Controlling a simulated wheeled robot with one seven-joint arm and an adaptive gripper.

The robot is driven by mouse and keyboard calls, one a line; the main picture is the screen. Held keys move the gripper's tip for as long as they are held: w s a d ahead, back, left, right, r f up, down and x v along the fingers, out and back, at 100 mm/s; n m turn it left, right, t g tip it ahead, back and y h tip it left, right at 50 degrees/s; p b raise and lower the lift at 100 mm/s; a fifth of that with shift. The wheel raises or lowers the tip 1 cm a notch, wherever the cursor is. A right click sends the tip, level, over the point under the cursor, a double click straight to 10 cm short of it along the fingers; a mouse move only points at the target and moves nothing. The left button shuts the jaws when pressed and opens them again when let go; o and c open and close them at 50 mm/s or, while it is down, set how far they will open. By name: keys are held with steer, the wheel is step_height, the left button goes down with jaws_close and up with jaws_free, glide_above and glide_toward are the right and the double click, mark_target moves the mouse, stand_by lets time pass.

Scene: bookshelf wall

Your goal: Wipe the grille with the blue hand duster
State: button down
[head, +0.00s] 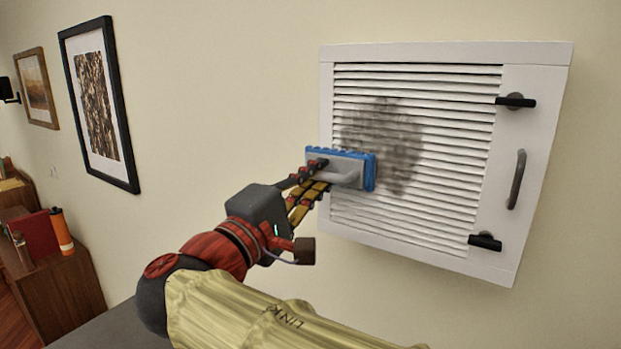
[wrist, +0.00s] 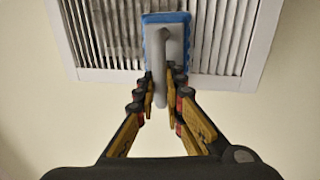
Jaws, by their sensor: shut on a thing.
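The white slatted grille (head: 440,215) is set in a framed panel on the wall, with a dark grey smudge (head: 400,140) over its upper middle. The blue hand duster (head: 369,172) has a grey back and handle. My gripper (head: 318,182) is shut on the duster's handle, which also shows between the fingers in the wrist view (wrist: 160,70). The duster is in front of the grille's left part, at the left edge of the smudge. Its blue pad faces the slats; I cannot tell whether it touches them. In the wrist view the grille (wrist: 110,35) lies behind the duster.
The panel has a grey pull handle (head: 517,180) and two black latches (head: 515,101) on its right side. Framed pictures (head: 98,105) hang on the left wall. A wooden cabinet (head: 60,280) with an orange bottle (head: 61,231) stands at lower left. The wall around the panel is bare.

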mark_target(364, 165)
steer(key=shift+s+d+b, duration=4.2)
steer(key=shift+s+d, duration=0.15)
steer(key=shift+d, duration=1.3)
steer(key=shift+w+a+r+p, duration=0.15)
steer(key=shift+w+a+r, duration=0.35)
steer(key=shift+w+a, duration=0.25)
steer(key=shift+w+a+r+p, duration=0.15)
steer(key=shift+w+a+r, duration=0.4)
steer(key=shift+a, duration=0.3)
steer(key=shift+w+a+r+p, duration=0.15)
steer(key=shift+w+a+r, duration=0.3)
steer(key=shift+w+a, duration=0.3)
steer(key=shift+w+a+p, duration=0.2)
steer(key=shift+w+a, duration=0.7)
steer(key=shift+a, duration=0.3)
steer(key=shift+w+a+p, duration=0.25)
steer(key=shift+w+a, duration=0.7)
steer(key=shift+a, duration=0.3)
steer(key=shift+w+a+p, duration=0.2)
steer(key=shift+w+a, duration=0.7)
steer(key=shift+a, duration=0.3)
steer(key=shift+r+p, duration=0.8)
steer(key=shift+r, duration=0.8)
steer(key=shift+s+d+b, duration=0.65)
steer(key=shift+d, duration=0.2)
steer(key=shift+s+d+b, duration=0.65)
steer(key=shift+d, duration=0.15)
